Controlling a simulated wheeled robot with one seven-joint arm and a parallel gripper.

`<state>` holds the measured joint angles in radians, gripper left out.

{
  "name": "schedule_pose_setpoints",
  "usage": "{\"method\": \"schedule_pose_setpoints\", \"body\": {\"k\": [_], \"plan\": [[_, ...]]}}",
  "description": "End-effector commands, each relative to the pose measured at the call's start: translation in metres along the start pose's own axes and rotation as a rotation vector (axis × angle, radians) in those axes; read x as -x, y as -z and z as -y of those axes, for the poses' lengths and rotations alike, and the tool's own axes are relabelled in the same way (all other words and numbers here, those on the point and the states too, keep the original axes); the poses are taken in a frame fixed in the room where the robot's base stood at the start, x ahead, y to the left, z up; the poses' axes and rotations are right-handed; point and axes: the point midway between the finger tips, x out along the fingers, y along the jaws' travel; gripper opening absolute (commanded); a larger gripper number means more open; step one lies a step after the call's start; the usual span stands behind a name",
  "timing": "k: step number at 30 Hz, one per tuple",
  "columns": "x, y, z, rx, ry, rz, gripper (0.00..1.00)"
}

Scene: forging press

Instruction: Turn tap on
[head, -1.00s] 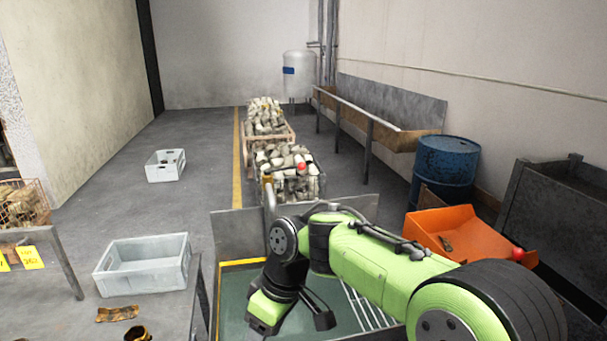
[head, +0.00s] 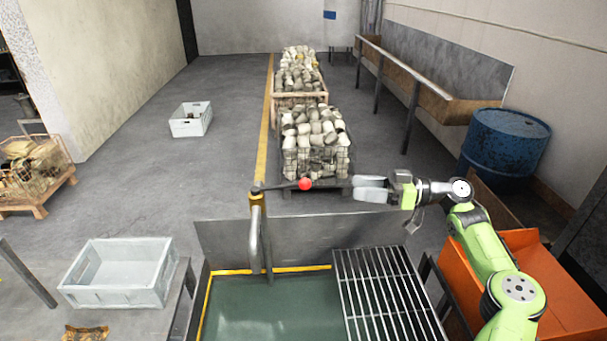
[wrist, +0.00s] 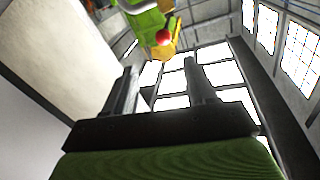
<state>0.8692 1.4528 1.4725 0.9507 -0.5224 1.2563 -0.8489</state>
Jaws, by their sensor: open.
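The tap stands at the back edge of the green basin. It has a grey pipe (head: 255,235), a yellow top (head: 256,198) and a dark lever (head: 280,187) pointing right to a red knob (head: 305,184). My gripper (head: 358,188) is open and empty, to the right of the red knob with its fingers pointing left at it. A gap shows between fingertips and knob. In the wrist view the red knob (wrist: 162,37) and the yellow tap top (wrist: 162,52) appear beyond and between the open fingers (wrist: 160,72).
The green basin (head: 270,310) has a metal grate (head: 385,300) on its right side. An orange tray (head: 555,285) lies under my arm at right. A grey crate (head: 120,272) stands at left. Wire bins of metal parts (head: 316,145) stand behind the tap.

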Motion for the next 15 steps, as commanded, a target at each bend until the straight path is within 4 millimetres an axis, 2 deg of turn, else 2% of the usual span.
{"method": "schedule_pose_setpoints", "body": {"k": [15], "plan": [[-0.122, 0.0, 0.002, -0.003, 0.006, 0.006, 0.56]]}}
